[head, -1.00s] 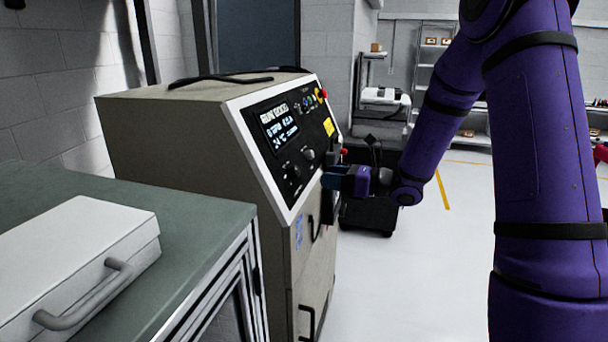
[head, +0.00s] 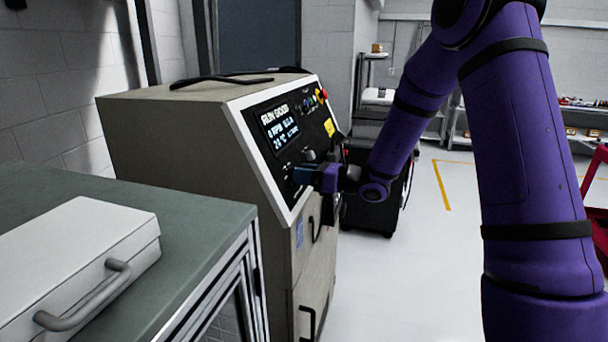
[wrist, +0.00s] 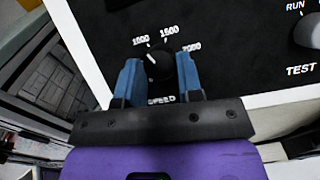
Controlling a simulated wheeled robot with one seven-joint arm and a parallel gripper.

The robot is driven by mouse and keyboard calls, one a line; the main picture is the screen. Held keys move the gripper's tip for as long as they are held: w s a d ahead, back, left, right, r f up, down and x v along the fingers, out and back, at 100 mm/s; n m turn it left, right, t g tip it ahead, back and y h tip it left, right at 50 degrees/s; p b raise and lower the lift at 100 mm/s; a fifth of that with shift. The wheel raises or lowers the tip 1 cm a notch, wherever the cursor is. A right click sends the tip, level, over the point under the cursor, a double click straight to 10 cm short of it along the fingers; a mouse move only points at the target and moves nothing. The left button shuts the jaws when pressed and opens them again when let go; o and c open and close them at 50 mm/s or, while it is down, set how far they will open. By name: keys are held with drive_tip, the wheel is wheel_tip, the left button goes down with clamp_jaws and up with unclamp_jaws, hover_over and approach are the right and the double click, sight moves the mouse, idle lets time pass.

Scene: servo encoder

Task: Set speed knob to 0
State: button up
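The speed knob (wrist: 159,66) is a black round knob with a white pointer line on the black panel, seen in the wrist view. Its pointer leans up and left, near the leftmost visible number on the scale. My gripper (wrist: 160,78) has its two blue fingers apart, one on each side of the knob; contact with it is not clear. In the head view my gripper (head: 305,174) is at the lower part of the panel and hides the speed knob. The display (head: 280,127) is lit and appears to read 0 RPM.
Another knob (wrist: 308,30), with RUN and TEST labels, sits to the right in the wrist view. A green bench (head: 60,185) with a white case (head: 75,255) stands at the left.

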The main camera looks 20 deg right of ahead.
drive_tip(key=c, duration=0.3)
drive_tip(key=n+g, duration=0.1)
drive_tip(key=n, duration=0.2)
drive_tip(key=n+g+y, duration=0.1)
drive_tip(key=n, duration=0.2)
drive_tip(key=shift+w+d+g, duration=0.1)
drive_tip(key=shift+w+g, duration=0.1)
drive_tip(key=shift+g, duration=0.1)
drive_tip(key=n+g, duration=0.1)
drive_tip(key=n, duration=0.2)
drive_tip(key=n+g, duration=0.2)
drive_tip(key=n, duration=0.1)
drive_tip(key=shift+w+d+r+n, duration=0.1)
drive_tip(key=shift+w+r+n, duration=0.05)
drive_tip(key=shift+n, duration=0.25)
drive_tip(key=n+g+h, duration=0.1)
drive_tip(key=n, duration=0.2)
drive_tip(key=n+g, duration=0.1)
drive_tip(key=n, duration=0.2)
drive_tip(key=shift+w+r+n+g+h, duration=0.15)
drive_tip(key=shift+r+n+g+h, duration=0.05)
drive_tip(key=shift+n+g+h, duration=0.2)
drive_tip(key=n+h, duration=0.1)
drive_tip(key=n, duration=0.1)
drive_tip(key=n+h, duration=0.1)
drive_tip(key=n, duration=0.1)
drive_tip(key=shift+r+n+g, duration=0.15)
drive_tip(key=shift+n+g, duration=0.15)
